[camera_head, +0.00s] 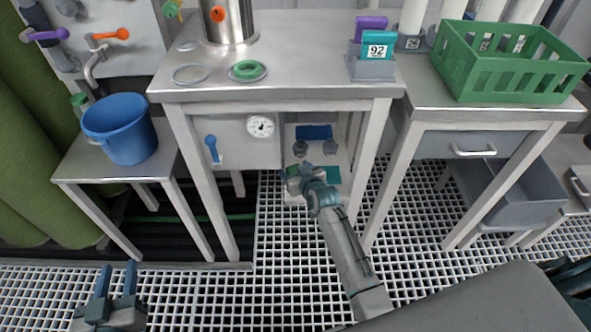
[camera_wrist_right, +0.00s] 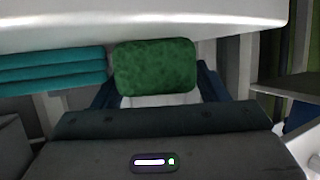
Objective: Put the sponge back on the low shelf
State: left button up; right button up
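The green sponge (camera_wrist_right: 155,67) sits between the two blue fingers of my right gripper (camera_wrist_right: 158,88) in the right wrist view. The fingers appear to press on its sides. In the head view my right gripper (camera_head: 296,174) is at the front of the opening under the middle table, and a small bit of green shows at its tip. The pale low shelf (camera_head: 318,159) lies under that table, partly hidden by the gripper. My left gripper (camera_head: 118,280) is open and empty at the lower left, above the grating.
Teal folded cloths (camera_wrist_right: 50,68) lie left of the sponge in the right wrist view. Table legs (camera_head: 372,165) flank the opening. A blue bucket (camera_head: 120,128) and a green crate (camera_head: 512,62) stand on side tables.

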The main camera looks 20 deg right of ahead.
jog(key=shift+r, duration=0.15)
jog(key=p+v, duration=0.2)
jog(key=v, duration=0.7)
jog(key=shift+s+r, duration=0.15)
jog(key=shift+s, duration=0.05)
pick_arm(q)
jog(key=s+d+f+g, duration=0.1)
jog(key=s+f+g, duration=0.6)
jog(key=f, duration=0.2)
jog(key=shift+s, duration=0.3)
pick_arm(e)
jog(key=s+d+r+g, duration=0.1)
jog(key=s+r+g, duration=0.1)
jog(key=s, duration=1.1)
jog(key=s+r+m+g, duration=0.1)
jog(key=s+r+g, duration=0.1)
jog(key=s, duration=1.2)
jog(key=shift+s+d+r, duration=0.3)
jog(key=shift+d+r, duration=0.05)
pick_arm(q)
jog(key=shift+d+f, duration=0.1)
